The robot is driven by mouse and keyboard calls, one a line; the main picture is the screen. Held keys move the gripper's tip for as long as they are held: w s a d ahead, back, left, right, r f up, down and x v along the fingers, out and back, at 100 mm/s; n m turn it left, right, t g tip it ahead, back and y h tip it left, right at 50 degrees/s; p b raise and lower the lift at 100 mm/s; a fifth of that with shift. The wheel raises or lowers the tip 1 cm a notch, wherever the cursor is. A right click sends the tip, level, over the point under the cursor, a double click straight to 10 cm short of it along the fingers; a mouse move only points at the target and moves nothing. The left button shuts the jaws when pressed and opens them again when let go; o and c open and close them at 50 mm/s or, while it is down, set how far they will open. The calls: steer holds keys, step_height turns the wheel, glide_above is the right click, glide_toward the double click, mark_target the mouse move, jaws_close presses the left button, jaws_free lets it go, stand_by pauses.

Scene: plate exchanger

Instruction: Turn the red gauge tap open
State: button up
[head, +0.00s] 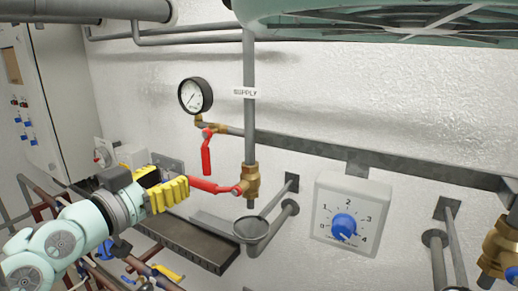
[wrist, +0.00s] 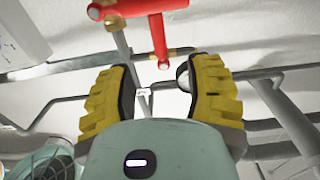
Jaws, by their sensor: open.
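The red gauge tap (head: 206,152) hangs straight down from the brass fitting under the round pressure gauge (head: 195,95). In the wrist view the red gauge tap (wrist: 158,38) lies beyond my fingertips, in line with the gap between them. My gripper (head: 178,186) is open, its yellow fingers below and left of that tap in the head view. In the wrist view my gripper (wrist: 162,72) has nothing between its fingers. The gauge (wrist: 184,78) is partly hidden behind the right finger there.
A second red lever (head: 214,187) on the brass supply valve (head: 250,182) reaches left close to my fingers; touching or not, I cannot tell. Pipes crowd the lower left.

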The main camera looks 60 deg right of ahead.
mark_target(204, 161)
steer(key=d+b, duration=0.1)
steer(key=b, duration=0.1)
steer(key=d+b, duration=0.3)
steer(key=b, duration=0.1)
steer(key=shift+d+f, duration=0.2)
steer(key=shift+f, duration=0.05)
steer(key=d, duration=0.1)
steer(key=d+p, duration=0.1)
steer(key=d, duration=0.1)
steer(key=d+p, duration=0.1)
steer(key=d, duration=0.1)
steer(key=shift+w+d+r, duration=0.25)
steer(key=shift+r, duration=0.1)
steer(key=shift+w+d, duration=0.15)
steer(key=shift+d, duration=1.05)
jaws_close()
